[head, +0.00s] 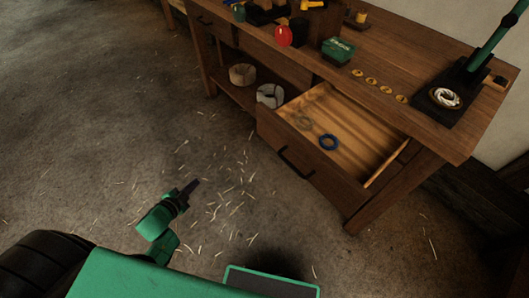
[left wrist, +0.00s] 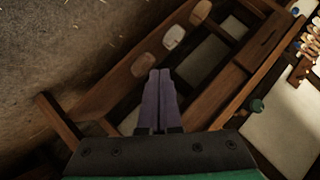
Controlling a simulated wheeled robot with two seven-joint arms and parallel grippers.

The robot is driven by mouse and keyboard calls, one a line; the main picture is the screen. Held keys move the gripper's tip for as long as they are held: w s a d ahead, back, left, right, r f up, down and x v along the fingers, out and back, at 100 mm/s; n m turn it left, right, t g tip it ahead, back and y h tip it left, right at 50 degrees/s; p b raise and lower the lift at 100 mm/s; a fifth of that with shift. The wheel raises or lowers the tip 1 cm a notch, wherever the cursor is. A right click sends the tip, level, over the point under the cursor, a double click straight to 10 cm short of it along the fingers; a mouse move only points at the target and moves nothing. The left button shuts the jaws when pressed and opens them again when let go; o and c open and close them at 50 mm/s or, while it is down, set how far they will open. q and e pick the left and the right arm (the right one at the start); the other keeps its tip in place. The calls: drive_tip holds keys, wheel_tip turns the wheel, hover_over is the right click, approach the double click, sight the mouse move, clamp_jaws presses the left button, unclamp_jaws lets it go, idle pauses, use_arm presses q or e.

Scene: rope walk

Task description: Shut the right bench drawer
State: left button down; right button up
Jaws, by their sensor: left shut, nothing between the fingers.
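The right bench drawer (head: 350,185) is pulled out from the wooden bench (head: 400,50) in the head view. Its dark bar handle (head: 295,163) is on the front panel. A blue ring (head: 329,142) and a tan ring (head: 303,123) lie inside. My left gripper (head: 195,184) is over the floor, left of the drawer front and apart from it. Its fingers are together and empty, which also shows in the left wrist view (left wrist: 159,72). The drawer is hard to make out in the left wrist view. My right gripper is out of view.
On the bench top are a red ball (head: 284,36), a green box (head: 338,50), several yellow discs (head: 372,81) and a dark stand with a white coil (head: 444,97). Coils (head: 270,95) sit on the lower shelf. The straw-strewn floor (head: 230,190) before the drawer is clear.

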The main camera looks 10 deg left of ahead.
use_arm(q)
drive_tip(key=w+d+r+m+t+h+b, duration=0.3)
drive_tip(key=w+d+r+m+h, duration=0.1)
drive_tip(key=w+r+m, duration=0.15)
drive_tip(key=m+g+h+b, duration=0.1)
drive_tip(key=m+h+b, duration=0.2)
drive_tip(key=m+h, duration=0.5)
approach(264, 126)
drive_tip(key=w+d, duration=0.1)
drive_tip(key=w+d+m+y, duration=0.1)
drive_tip(key=w+d, duration=0.1)
drive_tip(key=w+d+r+y, duration=0.1)
drive_tip(key=w, duration=0.1)
drive_tip(key=shift+d+p, duration=0.3)
drive_tip(key=shift+d, duration=0.1)
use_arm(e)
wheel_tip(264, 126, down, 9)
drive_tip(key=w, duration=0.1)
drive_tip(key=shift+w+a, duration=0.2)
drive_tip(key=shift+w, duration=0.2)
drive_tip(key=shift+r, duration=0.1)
